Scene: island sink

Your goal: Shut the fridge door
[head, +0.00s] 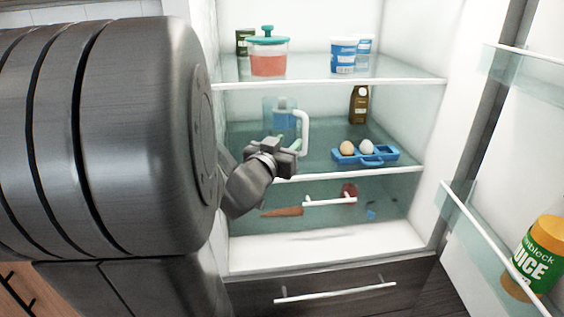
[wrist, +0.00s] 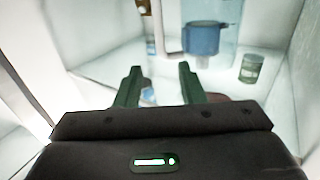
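The fridge (head: 330,240) stands open in the head view, with its lit white inside and shelves facing me. Its door (head: 520,120) is swung wide open at the right edge; an orange-capped juice container (head: 535,258) sits in a door shelf. My gripper (head: 290,150) is in front of the middle shelf, near a white-handled jug (head: 303,130), and well left of the door. In the wrist view my gripper (wrist: 158,82) has its two fingers apart with nothing held between them. The door cannot be made out in the wrist view.
A teal-lidded container (head: 268,58) and blue-white tubs (head: 344,55) stand on the top shelf. A blue egg tray (head: 366,155) and a brown carton (head: 359,104) are on the middle shelf. A dark drawer with a white handle (head: 335,292) lies below.

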